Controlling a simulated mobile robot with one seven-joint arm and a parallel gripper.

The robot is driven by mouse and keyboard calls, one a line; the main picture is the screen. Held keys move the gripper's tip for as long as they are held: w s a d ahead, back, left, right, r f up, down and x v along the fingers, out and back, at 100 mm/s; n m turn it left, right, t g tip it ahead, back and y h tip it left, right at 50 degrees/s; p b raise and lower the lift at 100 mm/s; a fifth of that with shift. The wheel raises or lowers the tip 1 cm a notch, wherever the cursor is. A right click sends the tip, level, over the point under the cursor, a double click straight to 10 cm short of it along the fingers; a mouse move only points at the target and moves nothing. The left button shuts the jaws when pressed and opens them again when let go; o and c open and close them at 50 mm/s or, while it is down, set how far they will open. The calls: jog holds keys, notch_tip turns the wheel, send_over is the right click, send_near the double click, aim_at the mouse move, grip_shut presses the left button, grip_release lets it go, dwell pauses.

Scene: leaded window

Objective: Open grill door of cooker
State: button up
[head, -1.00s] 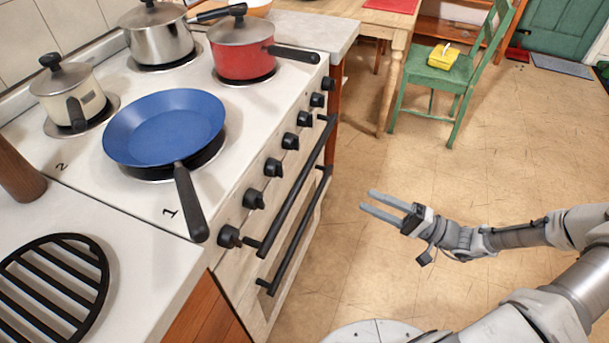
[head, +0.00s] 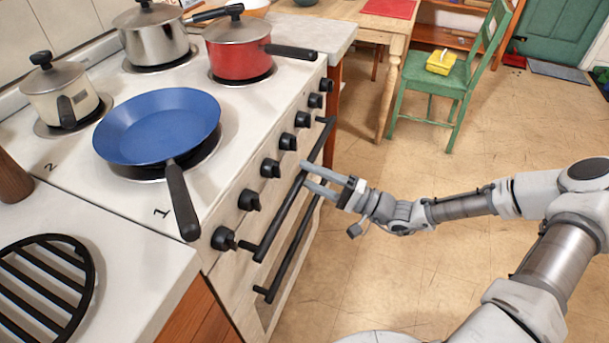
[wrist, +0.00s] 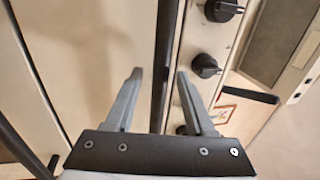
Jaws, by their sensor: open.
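The cooker (head: 165,195) is white, with a row of black knobs along its front. Below the knobs runs a long black upper handle (head: 282,215), the one on the grill door. A second black handle (head: 290,252) lies below it. Both doors look shut. My gripper (head: 305,175) is open at the upper handle, about midway along it. In the wrist view, the upper handle (wrist: 165,45) runs between my two spread fingers (wrist: 159,74), and the lower handle (wrist: 28,85) is at the left. I cannot tell whether a finger touches the handle.
A black rack (head: 45,290) lies on the counter. A green chair (head: 440,85) stands behind. The floor right of the cooker is clear.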

jog(key=shift+w+a+r, duration=0.1)
jog(key=shift+w+a, duration=0.15)
jog(key=shift+a, duration=0.3)
grip_shut()
dwell(1.1)
